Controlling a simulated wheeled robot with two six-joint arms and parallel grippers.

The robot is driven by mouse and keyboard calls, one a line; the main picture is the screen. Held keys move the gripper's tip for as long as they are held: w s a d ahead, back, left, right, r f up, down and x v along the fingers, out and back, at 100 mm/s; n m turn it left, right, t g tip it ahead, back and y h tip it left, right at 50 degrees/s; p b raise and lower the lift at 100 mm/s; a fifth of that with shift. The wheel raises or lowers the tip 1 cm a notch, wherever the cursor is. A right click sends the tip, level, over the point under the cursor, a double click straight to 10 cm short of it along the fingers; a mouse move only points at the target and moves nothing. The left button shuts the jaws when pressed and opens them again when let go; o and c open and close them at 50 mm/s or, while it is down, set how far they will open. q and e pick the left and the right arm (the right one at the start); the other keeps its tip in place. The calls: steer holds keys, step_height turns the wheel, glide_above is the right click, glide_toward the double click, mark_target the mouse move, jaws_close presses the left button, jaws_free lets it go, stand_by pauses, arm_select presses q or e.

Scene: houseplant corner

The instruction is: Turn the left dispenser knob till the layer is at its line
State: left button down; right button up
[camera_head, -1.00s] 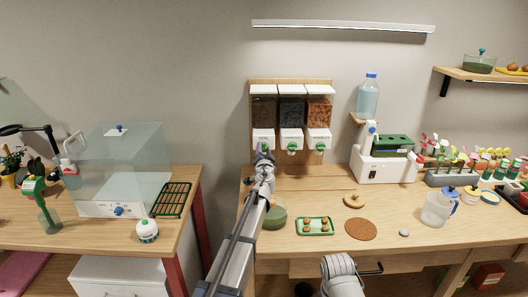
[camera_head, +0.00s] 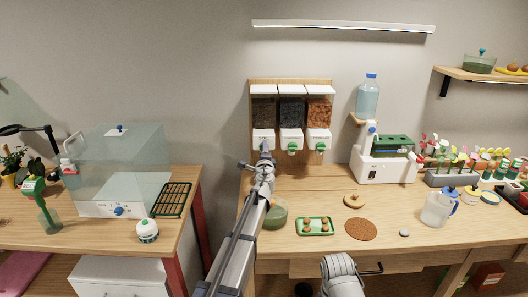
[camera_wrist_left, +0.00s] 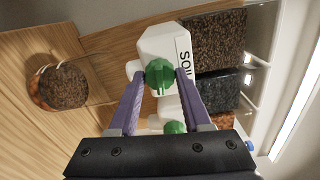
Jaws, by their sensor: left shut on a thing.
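The left dispenser (camera_head: 264,136) hangs on the wall board, with a white front and a dark bin above. In the left wrist view its label reads "Soil" and its green knob (camera_wrist_left: 160,76) sits between the purple fingers of my left gripper (camera_wrist_left: 160,88). In the head view my left gripper (camera_head: 264,152) reaches up to the knob and hides it. It is shut on the knob. A clear jar (camera_head: 277,216) stands on the table, partly behind my arm. The left wrist view shows dark soil in the jar (camera_wrist_left: 62,86), with orange showing at its edge.
The middle dispenser (camera_head: 291,138) and right dispenser (camera_head: 319,138) hang close beside it, with green knobs. A green tray (camera_head: 315,226), a brown round mat (camera_head: 361,229) and a white machine (camera_head: 382,168) stand to the right.

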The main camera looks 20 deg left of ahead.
arm_select(q)
steer(key=shift+s+m, duration=0.1)
steer(key=shift+m, duration=8.1)
steer(key=shift+c, duration=1.7)
jaws_free()
